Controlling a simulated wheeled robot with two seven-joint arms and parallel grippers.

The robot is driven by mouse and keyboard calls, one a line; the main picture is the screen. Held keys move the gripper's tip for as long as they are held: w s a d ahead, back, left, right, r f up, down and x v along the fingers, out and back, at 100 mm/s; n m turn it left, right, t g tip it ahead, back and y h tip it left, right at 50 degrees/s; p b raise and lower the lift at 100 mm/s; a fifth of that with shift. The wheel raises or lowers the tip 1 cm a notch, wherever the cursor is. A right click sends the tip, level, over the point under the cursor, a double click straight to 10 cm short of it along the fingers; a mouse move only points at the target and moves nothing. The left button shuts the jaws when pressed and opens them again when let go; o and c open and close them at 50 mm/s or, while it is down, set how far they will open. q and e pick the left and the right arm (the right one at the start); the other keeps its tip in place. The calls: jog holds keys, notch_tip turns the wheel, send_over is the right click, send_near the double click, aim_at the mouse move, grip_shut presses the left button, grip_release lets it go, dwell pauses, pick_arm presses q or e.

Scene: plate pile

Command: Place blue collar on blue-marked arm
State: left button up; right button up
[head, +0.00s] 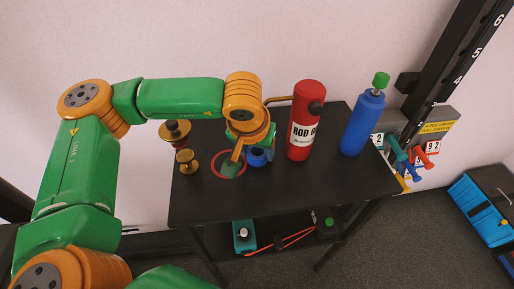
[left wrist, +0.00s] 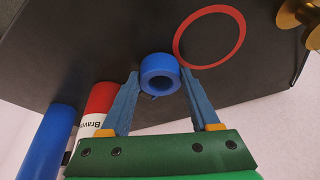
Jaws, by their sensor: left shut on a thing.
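My left gripper (left wrist: 158,84) is shut on the blue collar (left wrist: 160,72), a short ring with a central hole, held between its two blue-grey fingers in the left wrist view. In the head view the collar (head: 257,157) is at the black table, right of the red circle, and my wrist hides part of the fingers. Whether it touches the tabletop is unclear. Coloured arms, including a blue one (head: 412,170), a red one (head: 420,154) and a teal one (head: 396,148), stick out from a stand at the right; its blue marking is too small to make out. My right gripper is not in view.
A red cylinder (head: 305,140) and a blue bottle (head: 363,122) with a green cap stand right of the collar on the black table (head: 300,190). Brass pieces (head: 188,161) stand at left. A dark numbered post (head: 450,70) rises behind the stand. A blue box (head: 480,210) sits far right.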

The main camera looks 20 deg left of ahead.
pick_arm(q)
jog(key=shift+s+f+b, duration=0.15)
jog(key=shift+f+b, duration=0.3)
jog(key=shift+b, duration=0.1)
jog(key=o, duration=1.2)
jog(key=shift+o, duration=1.2)
jog(key=shift+w, duration=0.2)
